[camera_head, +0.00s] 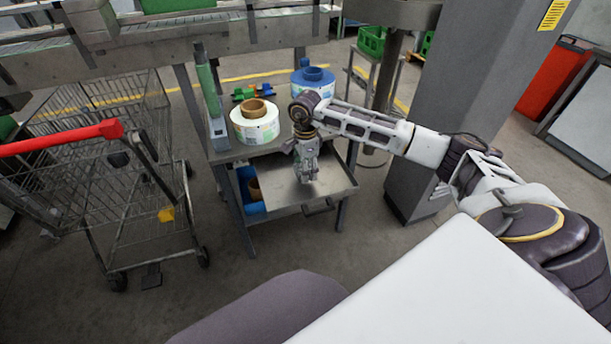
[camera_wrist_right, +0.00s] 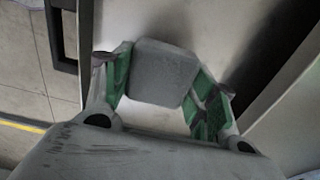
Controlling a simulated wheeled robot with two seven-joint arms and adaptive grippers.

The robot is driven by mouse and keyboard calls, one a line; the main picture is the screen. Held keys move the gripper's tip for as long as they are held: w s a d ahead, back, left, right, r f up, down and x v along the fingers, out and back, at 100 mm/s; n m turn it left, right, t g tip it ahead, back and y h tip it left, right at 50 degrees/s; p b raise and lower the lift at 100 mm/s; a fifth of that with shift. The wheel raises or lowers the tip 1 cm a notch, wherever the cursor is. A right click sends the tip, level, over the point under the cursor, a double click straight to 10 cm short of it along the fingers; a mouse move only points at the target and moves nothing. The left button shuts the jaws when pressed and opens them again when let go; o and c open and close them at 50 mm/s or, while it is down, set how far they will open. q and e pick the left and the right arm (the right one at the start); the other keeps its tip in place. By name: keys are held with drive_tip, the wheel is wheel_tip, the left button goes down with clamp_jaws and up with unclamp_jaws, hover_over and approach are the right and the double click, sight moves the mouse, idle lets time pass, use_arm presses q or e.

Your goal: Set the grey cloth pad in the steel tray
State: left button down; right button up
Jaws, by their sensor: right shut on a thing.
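My right gripper (camera_wrist_right: 162,88) is shut on the grey cloth pad (camera_wrist_right: 162,70), a small rounded block between its green-lined fingers in the right wrist view. In the head view the right gripper (camera_head: 307,178) points down over the steel tray (camera_head: 270,187), a shallow drawer-like tray below the table top. The pad cannot be made out clearly there. The tray's pale floor also shows behind the pad in the right wrist view (camera_wrist_right: 115,20). Whether the pad touches the tray floor I cannot tell. My left gripper is not in view.
A label roll (camera_head: 254,122) and a blue reel (camera_head: 312,80) stand on the table above the tray. A shopping cart (camera_head: 110,190) stands further left, and a grey pillar (camera_head: 460,110) rises at right.

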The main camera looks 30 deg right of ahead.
wheel_tip(320, 180, down, 3)
drive_tip(key=shift+r, duration=0.2)
drive_tip(key=shift+f, duration=0.6)
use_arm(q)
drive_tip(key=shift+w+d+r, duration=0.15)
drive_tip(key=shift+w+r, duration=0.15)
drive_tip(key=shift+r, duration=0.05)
use_arm(e)
drive_tip(key=o, duration=0.9)
